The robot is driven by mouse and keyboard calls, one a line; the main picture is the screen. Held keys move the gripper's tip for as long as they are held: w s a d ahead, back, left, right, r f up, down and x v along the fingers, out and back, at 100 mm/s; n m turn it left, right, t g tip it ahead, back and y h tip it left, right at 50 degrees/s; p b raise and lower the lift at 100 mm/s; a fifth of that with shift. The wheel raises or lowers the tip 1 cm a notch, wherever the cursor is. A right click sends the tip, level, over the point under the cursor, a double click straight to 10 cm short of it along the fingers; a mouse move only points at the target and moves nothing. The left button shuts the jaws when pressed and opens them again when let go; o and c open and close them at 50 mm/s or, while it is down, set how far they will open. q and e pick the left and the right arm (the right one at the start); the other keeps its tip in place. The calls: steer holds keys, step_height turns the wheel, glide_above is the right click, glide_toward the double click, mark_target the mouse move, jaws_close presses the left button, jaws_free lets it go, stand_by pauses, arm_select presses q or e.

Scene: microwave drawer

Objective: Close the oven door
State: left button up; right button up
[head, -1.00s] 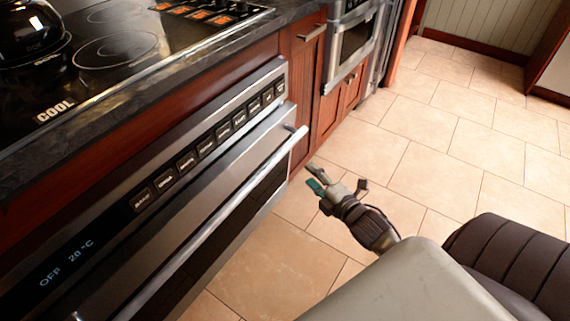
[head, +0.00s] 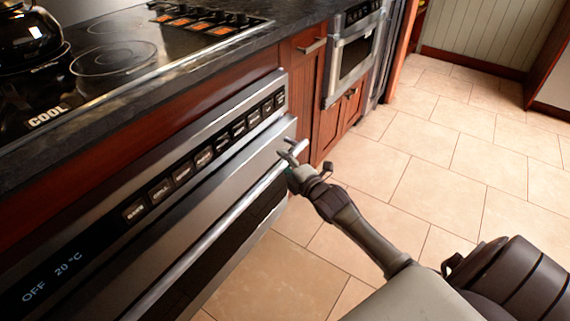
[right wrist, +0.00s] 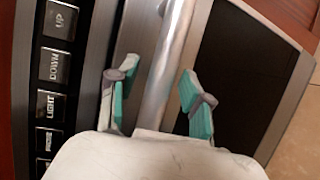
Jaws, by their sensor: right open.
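The oven door (head: 268,145) is in the built-in oven under the counter, with a long silver handle bar (head: 215,230) along it. In the head view the door's top edge appears tilted slightly out from the control panel. My right gripper (head: 290,157) is at the far right end of the handle. In the right wrist view its open teal-padded fingers (right wrist: 155,98) stand on either side of the handle bar (right wrist: 165,75), with a gap on each side. The dark door window (right wrist: 245,85) lies to the right there. My left gripper is not in view.
The oven control panel (head: 205,158) with several buttons runs above the door. A cooktop (head: 125,90) with a kettle (head: 28,32) is on the counter (head: 290,35). Wooden cabinets (head: 328,115) stand beyond the oven. The tiled floor (head: 430,150) to the right is clear.

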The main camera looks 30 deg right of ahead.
mark_target(270, 152)
jaws_close()
stand_by(0.3)
steer(key=w+p, duration=0.1)
steer(key=w+a+r+p, duration=0.1)
steer(key=w, duration=0.1)
steer(key=shift+a+r+g, duration=0.15)
steer(key=shift+r+g, duration=0.05)
steer(key=shift+g, duration=0.2)
steer(key=shift+w+p, duration=0.3)
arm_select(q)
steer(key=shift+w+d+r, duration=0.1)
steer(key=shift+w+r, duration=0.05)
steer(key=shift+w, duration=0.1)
arm_select(e)
steer(key=shift+a, duration=0.1)
steer(key=shift+c, duration=1.7)
jaws_free()
steer(key=o, duration=0.3)
steer(key=shift+w+a+f, duration=0.15)
steer(key=shift+w, duration=0.05)
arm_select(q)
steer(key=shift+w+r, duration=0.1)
arm_select(e)
steer(key=shift+o, duration=0.2)
